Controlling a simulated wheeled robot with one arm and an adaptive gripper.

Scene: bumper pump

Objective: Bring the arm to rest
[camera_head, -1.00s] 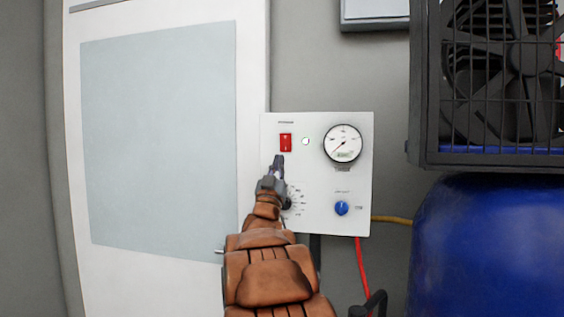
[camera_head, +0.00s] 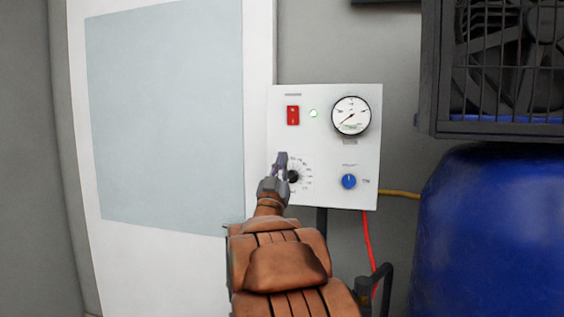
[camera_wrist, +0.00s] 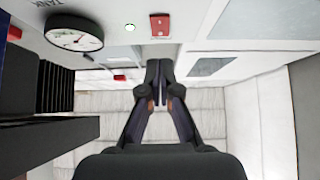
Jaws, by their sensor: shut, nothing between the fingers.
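My gripper (camera_head: 281,158) is in front of the white control panel (camera_head: 330,195), below the red switch (camera_head: 292,115) and beside the black dial knob (camera_head: 293,176). In the wrist view my gripper (camera_wrist: 159,66) has its fingertips together with nothing between them, and the red switch (camera_wrist: 160,25) shows just past the tips. I cannot tell whether the fingers touch the panel. A round gauge (camera_head: 351,116) and a blue knob (camera_head: 348,181) are on the panel's right side.
A blue tank (camera_head: 490,240) stands at the lower right, below a black caged fan (camera_head: 515,70). A red hose (camera_head: 368,240) and a yellow hose (camera_head: 400,194) run from the panel. A white door (camera_head: 150,255) is on the left.

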